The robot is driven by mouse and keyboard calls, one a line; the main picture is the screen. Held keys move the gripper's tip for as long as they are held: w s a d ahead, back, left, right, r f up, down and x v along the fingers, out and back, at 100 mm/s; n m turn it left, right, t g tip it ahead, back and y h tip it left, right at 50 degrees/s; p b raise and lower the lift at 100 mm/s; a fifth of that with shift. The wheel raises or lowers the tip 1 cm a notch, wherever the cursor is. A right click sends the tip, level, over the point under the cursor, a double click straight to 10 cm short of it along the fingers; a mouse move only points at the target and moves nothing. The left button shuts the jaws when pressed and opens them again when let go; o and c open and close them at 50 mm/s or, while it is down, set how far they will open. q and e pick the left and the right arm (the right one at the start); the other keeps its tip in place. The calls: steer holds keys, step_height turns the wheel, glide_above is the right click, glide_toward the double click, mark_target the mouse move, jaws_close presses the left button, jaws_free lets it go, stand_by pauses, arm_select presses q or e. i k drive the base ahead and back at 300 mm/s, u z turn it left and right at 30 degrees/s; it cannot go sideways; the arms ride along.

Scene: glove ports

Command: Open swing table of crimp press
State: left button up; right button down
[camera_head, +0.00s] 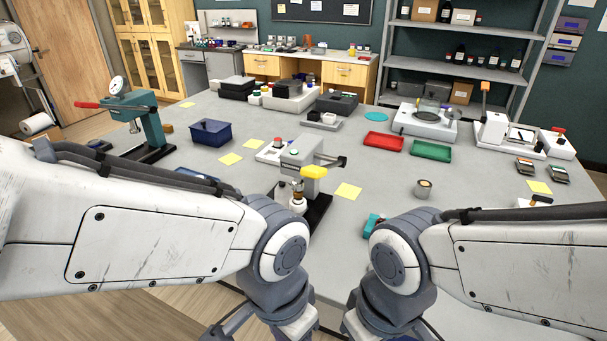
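A small grey bench press (302,152) with a yellow-tipped lever (313,172) stands on a dark base near the table's front middle. A small bottle with a brownish top (297,197) is at its front. My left arm hides part of its base. A teal press (148,125) with a red handle and a round dial stands farther left. I cannot tell for certain which of the two is the crimp press, nor make out a swing table or its position. Both my arms reach in from the sides with their wrists low in front. Both grippers are below the picture's edge.
A blue bin (212,132) stands between the presses. Red (384,141) and green (430,151) trays lie behind to the right. A small round container (423,189) and a teal item (374,225) are near the front right. Bare tabletop (475,185) lies right of the container.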

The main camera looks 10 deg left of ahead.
mark_target(283, 192)
steer(key=u, duration=0.2)
steer(key=k, duration=0.45)
steer(key=u, duration=0.8)
steer(key=i, duration=1)
steer(key=z, duration=0.45)
